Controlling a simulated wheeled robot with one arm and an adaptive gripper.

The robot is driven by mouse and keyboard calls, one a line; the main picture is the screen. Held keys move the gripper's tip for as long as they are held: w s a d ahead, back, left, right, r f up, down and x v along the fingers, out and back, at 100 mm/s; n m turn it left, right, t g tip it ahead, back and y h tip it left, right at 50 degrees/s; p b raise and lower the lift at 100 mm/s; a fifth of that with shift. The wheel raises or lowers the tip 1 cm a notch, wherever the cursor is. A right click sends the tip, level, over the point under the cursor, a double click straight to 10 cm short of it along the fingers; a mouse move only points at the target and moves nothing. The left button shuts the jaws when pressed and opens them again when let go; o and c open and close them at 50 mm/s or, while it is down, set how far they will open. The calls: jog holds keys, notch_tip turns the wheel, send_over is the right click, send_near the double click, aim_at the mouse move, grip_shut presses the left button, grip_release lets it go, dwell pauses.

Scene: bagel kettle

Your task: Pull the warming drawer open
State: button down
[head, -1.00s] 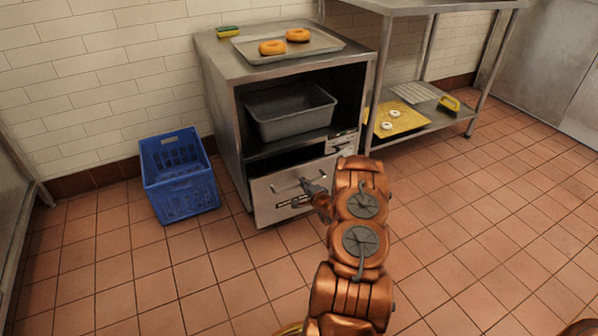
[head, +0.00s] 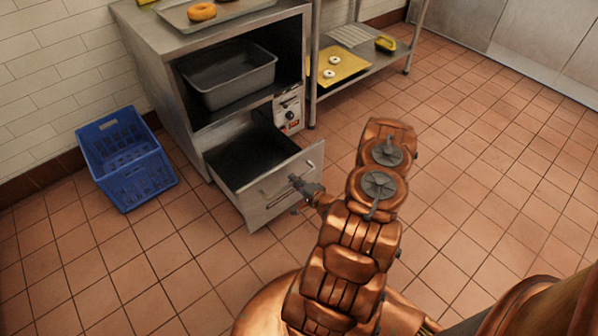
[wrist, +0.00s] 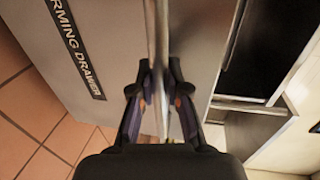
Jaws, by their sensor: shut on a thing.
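The warming drawer (head: 290,172) is the lower drawer of a steel cabinet, and in the head view it stands well out from the cabinet with its dark, empty-looking inside showing. Its front also shows in the wrist view (wrist: 200,45), with a black label (wrist: 72,45) reading "RMING DRAWER". My gripper (head: 302,184) is at the drawer's bar handle (head: 276,200). In the wrist view my gripper (wrist: 160,88) is shut on the handle (wrist: 157,40), one finger on each side of the bar.
The cabinet (head: 165,95) holds a grey bin (head: 228,75) above the drawer, and a control panel (head: 289,110) is beside it. A tray (head: 240,10) with a bagel is on top. A blue crate (head: 125,160) stands left of the cabinet. The floor at right is clear.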

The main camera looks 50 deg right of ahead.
jog(key=shift+s, duration=0.25)
jog(key=shift+d, duration=0.1)
jog(key=c, duration=1.1)
grip_release()
jog(key=shift+c, duration=0.2)
jog(key=v, duration=1.2)
